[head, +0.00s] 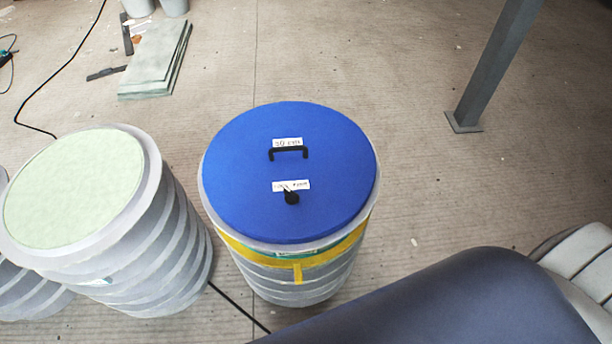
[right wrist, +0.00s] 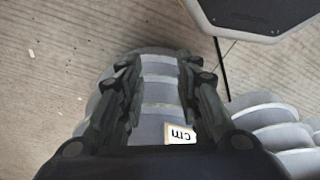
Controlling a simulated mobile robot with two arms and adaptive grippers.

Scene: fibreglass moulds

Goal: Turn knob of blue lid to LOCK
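The round blue lid (head: 240,165) lies on a ribbed grey barrel (head: 290,290) with a yellow band, in the middle of the head view. A black handle (head: 289,150) stands on the lid below a white label. A small black knob (head: 291,198) sits nearer to me, below a second white label (head: 291,185) whose words are too small to read surely. My right gripper (right wrist: 157,62) shows in the right wrist view with its two fingers apart, above grey ribbed mould shapes. My left gripper is in neither view, and no gripper is near the knob.
A ribbed barrel with a pale green top (head: 70,195) stands close on the left. A grey post (head: 495,75) rises at the upper right. Green sheets (head: 155,60) lie on the floor at the upper left. A dark rounded surface fills the lower right.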

